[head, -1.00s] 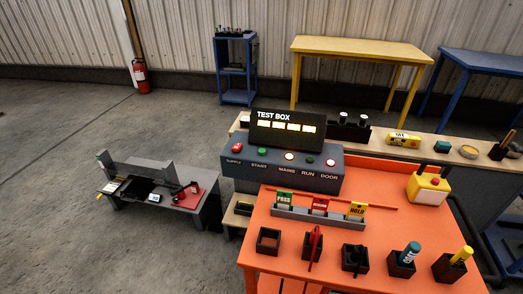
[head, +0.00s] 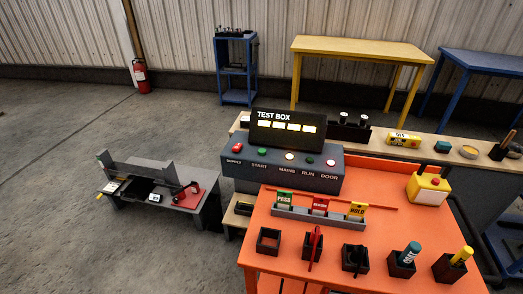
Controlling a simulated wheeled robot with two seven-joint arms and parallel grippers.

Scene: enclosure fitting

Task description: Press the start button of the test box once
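The test box (head: 281,172) is a dark grey console at the back left of the orange table. Its black display head (head: 287,127) reads TEST BOX and has several lit yellow-white panels. On its sloped top is a row of buttons and lamps. A red one (head: 238,147) is over SUPPLY, and the green start button (head: 262,152) is over START. Neither gripper is in view.
A low grey bench (head: 208,205) stands left. The space before the start button looks clear.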

